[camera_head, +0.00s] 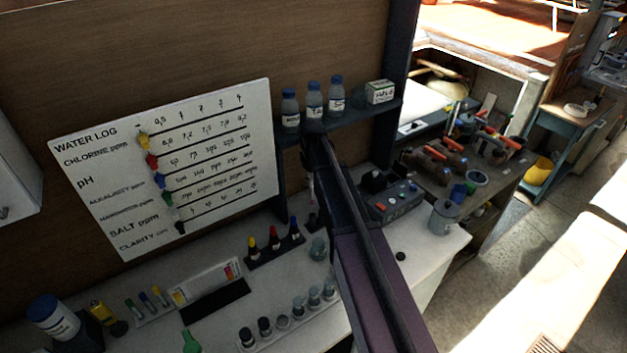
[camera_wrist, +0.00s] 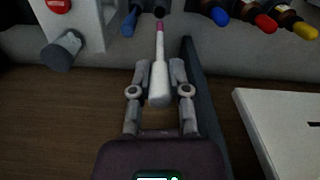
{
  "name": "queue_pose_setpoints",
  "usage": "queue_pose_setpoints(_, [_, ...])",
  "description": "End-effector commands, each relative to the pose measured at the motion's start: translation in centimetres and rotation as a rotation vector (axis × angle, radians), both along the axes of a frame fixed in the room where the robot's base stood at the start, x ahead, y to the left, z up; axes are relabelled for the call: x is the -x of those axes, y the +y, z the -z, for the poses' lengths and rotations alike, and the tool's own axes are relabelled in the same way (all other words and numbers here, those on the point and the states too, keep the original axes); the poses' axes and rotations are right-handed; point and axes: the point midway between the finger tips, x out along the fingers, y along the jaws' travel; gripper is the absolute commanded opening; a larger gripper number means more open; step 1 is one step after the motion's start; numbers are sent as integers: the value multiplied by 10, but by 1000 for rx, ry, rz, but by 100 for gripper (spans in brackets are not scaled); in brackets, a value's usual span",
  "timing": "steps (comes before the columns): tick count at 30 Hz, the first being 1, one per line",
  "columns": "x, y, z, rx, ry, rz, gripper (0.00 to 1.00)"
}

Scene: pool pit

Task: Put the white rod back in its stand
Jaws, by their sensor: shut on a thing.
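The white rod (camera_wrist: 159,72) has a pink tip and stands between the two fingers of my gripper (camera_wrist: 160,90) in the wrist view. The gripper is shut on its thicker end, and the pink tip points away from the gripper toward the counter. In the head view my gripper (camera_head: 312,160) is mostly hidden by my arm, and a thin pale piece of the rod (camera_head: 310,187) shows below it. A small dark holder (camera_head: 313,221), apparently the stand, is on the counter below the rod; its opening cannot be made out.
A grey meter (camera_head: 397,205) with buttons stands right of the holder. A rack of colored-cap dropper bottles (camera_head: 274,243) stands to its left. A shelf (camera_head: 352,117) with bottles is behind and above. The white water log board (camera_head: 170,165) is on the left.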

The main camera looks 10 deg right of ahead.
Motion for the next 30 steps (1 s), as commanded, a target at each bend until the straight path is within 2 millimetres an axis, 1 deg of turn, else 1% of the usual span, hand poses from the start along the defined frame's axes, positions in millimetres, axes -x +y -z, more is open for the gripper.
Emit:
queue_pose_setpoints(1, [0,0,6,0,0,0,0])
queue_pose_setpoints(12, [0,-1,29,0,0,1,0])
queue_pose_setpoints(18, [0,-1,33,0,0,1,0])
queue_pose_setpoints(30, [0,-2,33,0,0,2,0])
